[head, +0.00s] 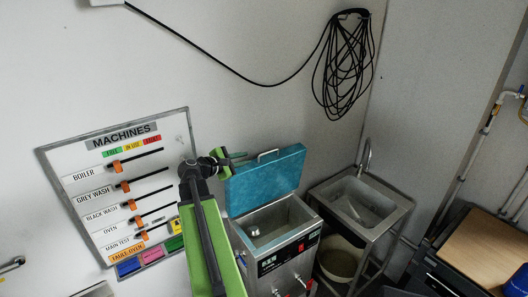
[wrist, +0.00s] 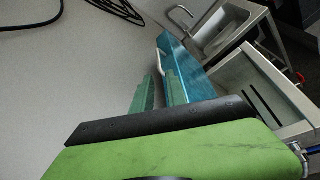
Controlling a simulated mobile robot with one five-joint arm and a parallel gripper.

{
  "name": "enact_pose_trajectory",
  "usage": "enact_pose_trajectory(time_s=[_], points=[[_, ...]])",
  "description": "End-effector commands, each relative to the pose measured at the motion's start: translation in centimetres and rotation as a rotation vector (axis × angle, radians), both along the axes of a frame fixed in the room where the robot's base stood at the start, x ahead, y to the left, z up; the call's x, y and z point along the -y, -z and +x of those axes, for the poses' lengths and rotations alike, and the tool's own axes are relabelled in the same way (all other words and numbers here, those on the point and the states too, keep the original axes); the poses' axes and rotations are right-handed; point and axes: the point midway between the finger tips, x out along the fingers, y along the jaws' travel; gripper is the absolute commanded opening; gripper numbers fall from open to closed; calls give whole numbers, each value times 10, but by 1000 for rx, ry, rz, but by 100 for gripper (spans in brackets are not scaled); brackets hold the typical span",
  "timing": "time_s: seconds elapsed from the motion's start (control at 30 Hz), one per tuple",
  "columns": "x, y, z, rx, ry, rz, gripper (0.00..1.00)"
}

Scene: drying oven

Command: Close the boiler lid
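The boiler (head: 300,240) is a steel box with an open top and a control panel on its front. Its blue lid (head: 268,183) stands raised at the back, leaning towards the wall, with a pale handle (head: 267,155) near its upper edge. In the wrist view the lid (wrist: 180,60) shows nearly edge-on, with the handle on its left side. My gripper (head: 232,159) is beside the lid's upper left corner. Whether the right finger touches the lid is unclear.
A steel sink (head: 360,205) with a tap stands right of the boiler, with a bucket (head: 342,258) below. A machines board (head: 120,190) hangs on the wall at left. A coiled black cable (head: 345,65) hangs above. A wooden-topped surface (head: 490,250) is at far right.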

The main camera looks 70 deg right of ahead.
Motion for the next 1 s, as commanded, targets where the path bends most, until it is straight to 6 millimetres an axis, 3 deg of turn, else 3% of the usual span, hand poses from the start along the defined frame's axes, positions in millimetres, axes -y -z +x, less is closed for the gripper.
enact_pose_trajectory(time_s=[0.53, 0.7, 1.0], points=[[112, 41, -36, 3, -11, 1, 18], [127, 45, -42, 2, -13, 0, 18], [129, 45, -44, 2, -14, 1, 18]])
